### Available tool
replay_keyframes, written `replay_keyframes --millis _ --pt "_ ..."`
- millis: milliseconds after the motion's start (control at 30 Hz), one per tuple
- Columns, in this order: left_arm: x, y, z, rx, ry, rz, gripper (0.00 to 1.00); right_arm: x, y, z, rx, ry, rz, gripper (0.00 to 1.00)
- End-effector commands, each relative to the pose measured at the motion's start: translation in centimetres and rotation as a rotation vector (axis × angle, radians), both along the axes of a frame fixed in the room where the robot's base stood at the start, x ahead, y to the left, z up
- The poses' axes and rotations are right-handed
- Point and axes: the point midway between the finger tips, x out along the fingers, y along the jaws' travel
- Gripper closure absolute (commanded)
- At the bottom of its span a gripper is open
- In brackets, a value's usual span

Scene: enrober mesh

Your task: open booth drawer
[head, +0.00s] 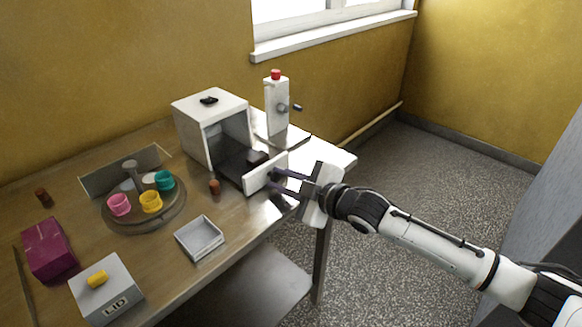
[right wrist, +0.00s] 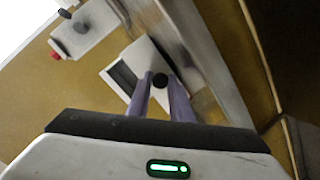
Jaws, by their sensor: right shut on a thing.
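The white booth (head: 212,110) stands at the back of the table, its front open. Its drawer (head: 258,176) is out of the booth toward my right arm, with a white front panel and a dark tray behind it. A dark block (head: 257,157) sits in the tray. My right gripper (head: 273,179) is at the outer face of the panel, its purple fingers shut on the black drawer knob (right wrist: 159,81). In the right wrist view the knob shows between the fingertips. My left gripper is not in view.
A white stand with red top and crank (head: 276,105) is right of the booth. A round turntable (head: 145,213) holds coloured cups. A small brown cylinder (head: 214,187), shallow grey tray (head: 200,238), LID box (head: 107,290) and purple box (head: 48,249) are on the table.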

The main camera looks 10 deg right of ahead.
Motion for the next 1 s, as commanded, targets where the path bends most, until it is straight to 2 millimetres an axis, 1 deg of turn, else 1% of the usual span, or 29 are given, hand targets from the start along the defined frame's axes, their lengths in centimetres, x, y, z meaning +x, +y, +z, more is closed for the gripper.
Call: replay_keyframes --millis 200,233,267,567,667,767,1000 --pt "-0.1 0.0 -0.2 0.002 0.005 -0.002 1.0 0.0 -0.1 -0.1 -0.002 -0.001 -0.001 1.0" --pt "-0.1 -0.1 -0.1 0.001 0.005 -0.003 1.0 -0.1 -0.1 -0.1 -0.002 -0.001 -0.001 0.79" --pt "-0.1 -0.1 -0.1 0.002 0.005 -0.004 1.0 -0.1 -0.1 -0.1 -0.002 -0.001 -0.002 0.74" --pt "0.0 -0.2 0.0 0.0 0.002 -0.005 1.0 -0.1 -0.3 -0.1 -0.001 0.0 -0.003 0.73" --pt "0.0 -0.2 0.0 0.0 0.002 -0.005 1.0 -0.6 -0.7 0.0 -0.002 0.001 -0.004 0.73" --pt "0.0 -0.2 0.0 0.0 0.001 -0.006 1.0 -1.7 -1.3 0.4 -0.002 0.001 -0.004 0.73" --pt "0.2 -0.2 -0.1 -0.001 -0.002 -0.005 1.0 -5.7 -3.7 1.6 -0.004 0.0 -0.003 0.73"
